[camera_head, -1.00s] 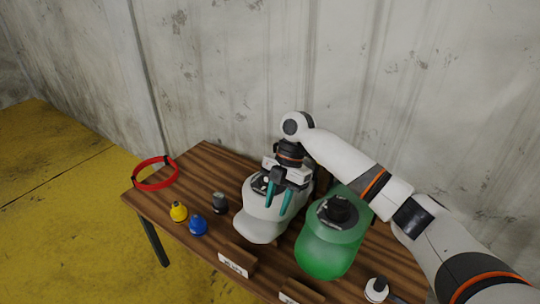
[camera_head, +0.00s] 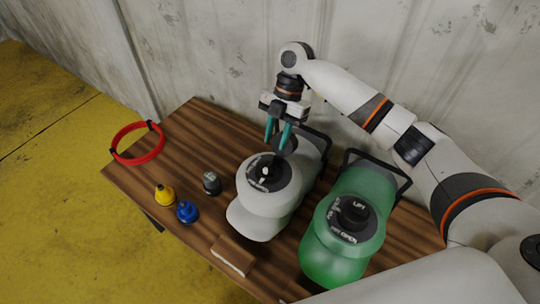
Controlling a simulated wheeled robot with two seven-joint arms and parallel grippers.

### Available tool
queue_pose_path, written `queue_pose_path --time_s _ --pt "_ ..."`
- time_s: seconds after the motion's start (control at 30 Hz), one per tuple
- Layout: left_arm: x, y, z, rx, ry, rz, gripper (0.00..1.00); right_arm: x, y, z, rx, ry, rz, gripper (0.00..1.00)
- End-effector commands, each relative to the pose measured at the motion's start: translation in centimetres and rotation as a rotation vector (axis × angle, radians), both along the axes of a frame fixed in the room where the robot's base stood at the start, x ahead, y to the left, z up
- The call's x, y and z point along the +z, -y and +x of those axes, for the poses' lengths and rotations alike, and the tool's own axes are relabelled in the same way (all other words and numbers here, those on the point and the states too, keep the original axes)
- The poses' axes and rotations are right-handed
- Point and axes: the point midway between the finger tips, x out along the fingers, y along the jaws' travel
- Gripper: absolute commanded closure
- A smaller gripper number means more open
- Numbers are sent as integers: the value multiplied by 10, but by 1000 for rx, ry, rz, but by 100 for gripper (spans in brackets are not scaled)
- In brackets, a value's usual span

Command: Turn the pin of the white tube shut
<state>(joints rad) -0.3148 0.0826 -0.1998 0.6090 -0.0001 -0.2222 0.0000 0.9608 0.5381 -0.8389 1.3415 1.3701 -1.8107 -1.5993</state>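The white tube (camera_head: 258,221) lies on the wooden table, with a dark round valve plate on top. Its black pin (camera_head: 266,173) with a white mark stands in the middle of the plate; the plate's lettering is too small to read. My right gripper (camera_head: 277,144) is above and behind the pin, apart from it, teal fingers pointing down with a gap between them. A dark round shape shows by the fingertips; I cannot tell whether it is between or behind them. My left gripper is not in view.
A green tube (camera_head: 325,262) with a black knob and a plate reading OPEN lies to the right. A yellow cap (camera_head: 164,195), blue cap (camera_head: 187,212) and dark cap (camera_head: 211,183) stand left. A red ring (camera_head: 137,158) lies at the left corner. A wooden sign (camera_head: 233,256) stands in front.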

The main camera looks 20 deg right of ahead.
Motion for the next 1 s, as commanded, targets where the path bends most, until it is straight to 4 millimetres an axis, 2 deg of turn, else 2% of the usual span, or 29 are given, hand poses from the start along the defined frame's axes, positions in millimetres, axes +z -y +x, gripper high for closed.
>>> queue_pose_path --time_s 0.2,0.4,0.57,0.8,0.87,1.0 --pt "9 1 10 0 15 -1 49 -41 -14 -12 1 -4 1 67" --pt "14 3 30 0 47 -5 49 -66 -22 -17 -1 -2 0 67" --pt "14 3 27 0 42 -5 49 -74 -24 -19 -1 0 0 67" --pt "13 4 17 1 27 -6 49 -75 -24 -19 0 0 0 67" --pt "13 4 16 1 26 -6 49 -75 -24 -19 0 0 0 74" --pt "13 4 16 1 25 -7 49 -74 -24 -19 0 0 0 97"
